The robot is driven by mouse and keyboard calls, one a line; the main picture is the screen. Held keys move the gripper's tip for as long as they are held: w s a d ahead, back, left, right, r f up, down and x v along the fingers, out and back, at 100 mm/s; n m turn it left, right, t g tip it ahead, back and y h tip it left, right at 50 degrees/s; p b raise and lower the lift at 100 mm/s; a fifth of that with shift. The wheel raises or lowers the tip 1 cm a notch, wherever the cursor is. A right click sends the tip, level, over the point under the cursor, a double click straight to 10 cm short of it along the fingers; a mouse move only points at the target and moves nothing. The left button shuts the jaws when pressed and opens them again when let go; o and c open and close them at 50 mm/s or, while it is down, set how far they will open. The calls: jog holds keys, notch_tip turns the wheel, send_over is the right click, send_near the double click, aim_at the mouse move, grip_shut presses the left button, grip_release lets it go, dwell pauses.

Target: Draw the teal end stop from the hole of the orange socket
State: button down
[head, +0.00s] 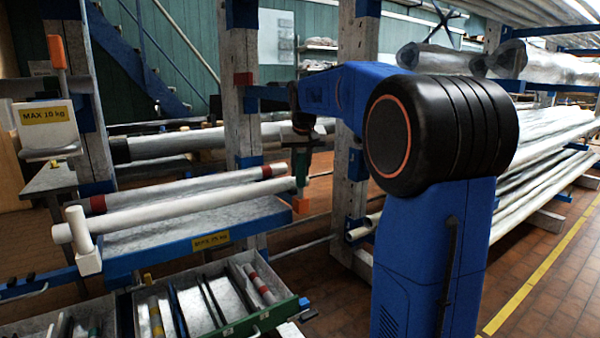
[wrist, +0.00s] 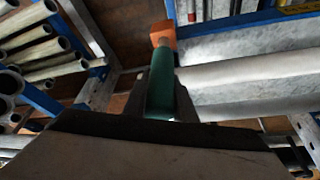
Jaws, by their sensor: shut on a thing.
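The teal end stop (wrist: 161,82) is an upright-looking cylinder between the two fingers of my gripper (wrist: 162,108) in the wrist view. My gripper is shut on it. In the head view the teal end stop (head: 301,168) shows below my gripper (head: 301,150), at the right end of the blue shelf. The orange socket (wrist: 162,34) lies just beyond the far end of the end stop in the wrist view. In the head view the orange socket (head: 301,205) is right below it. The hole is hidden, and I cannot tell how deep the end stop sits.
White pipes (head: 180,208) lie on the blue shelf (head: 150,256) just left of my gripper. An open drawer (head: 215,300) with rods is below. A wooden post (head: 243,110) stands behind, and another (head: 352,170) is close to my arm. Long pipes (head: 540,150) fill the right rack.

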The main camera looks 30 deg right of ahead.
aim_at(300, 158)
jog(key=shift+r, duration=1.6)
